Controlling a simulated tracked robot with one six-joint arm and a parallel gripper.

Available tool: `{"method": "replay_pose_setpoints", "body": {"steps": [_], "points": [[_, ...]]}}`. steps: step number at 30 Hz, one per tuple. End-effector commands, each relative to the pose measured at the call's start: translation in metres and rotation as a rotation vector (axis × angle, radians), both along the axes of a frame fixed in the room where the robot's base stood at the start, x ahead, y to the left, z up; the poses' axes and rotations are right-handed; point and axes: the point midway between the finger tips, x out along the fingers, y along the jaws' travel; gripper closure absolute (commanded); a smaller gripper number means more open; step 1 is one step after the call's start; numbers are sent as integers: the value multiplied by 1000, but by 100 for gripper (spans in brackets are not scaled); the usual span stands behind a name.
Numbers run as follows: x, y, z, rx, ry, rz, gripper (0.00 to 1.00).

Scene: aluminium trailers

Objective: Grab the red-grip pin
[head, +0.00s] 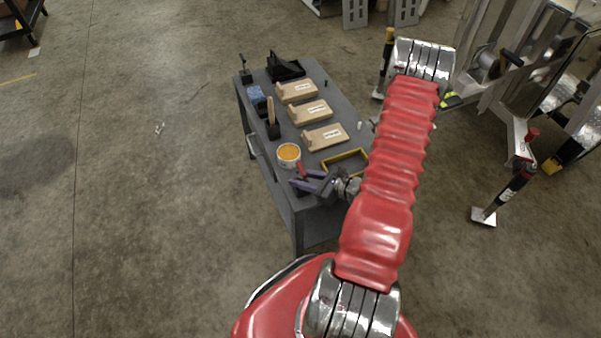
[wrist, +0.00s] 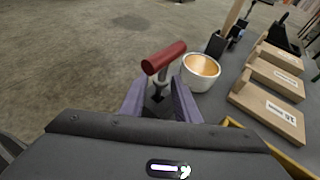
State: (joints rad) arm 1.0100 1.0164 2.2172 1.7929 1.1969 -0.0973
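The red-grip pin (wrist: 164,57) has a red cylindrical handle on a grey metal shank. It stands near the table's near end, beside the white tub, with its handle tilted in the wrist view. In the head view its red grip (head: 301,169) shows just at the fingertips. My gripper (head: 299,178) is open, with its two purple fingers apart. In the wrist view the shank shows between the fingers of my gripper (wrist: 160,88), with the red handle beyond the tips. I cannot tell whether either finger touches the shank. The pin's lower end is partly hidden.
The white tub (head: 289,162) with orange contents is close to the pin. The grey table (head: 328,89) also bears several labelled wooden blocks (head: 310,112), a yellow frame (head: 345,156) and a dark holder with a wooden handle (head: 272,128).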

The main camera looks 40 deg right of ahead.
Motion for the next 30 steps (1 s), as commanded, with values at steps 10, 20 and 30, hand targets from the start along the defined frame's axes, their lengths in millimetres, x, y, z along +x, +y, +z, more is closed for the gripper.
{"method": "replay_pose_setpoints", "body": {"steps": [10, 20, 30], "points": [[0, 0, 0, 0, 0, 0, 84], [0, 0, 0, 0, 0, 0, 100], [0, 0, 2, 0, 0, 0, 100]]}}
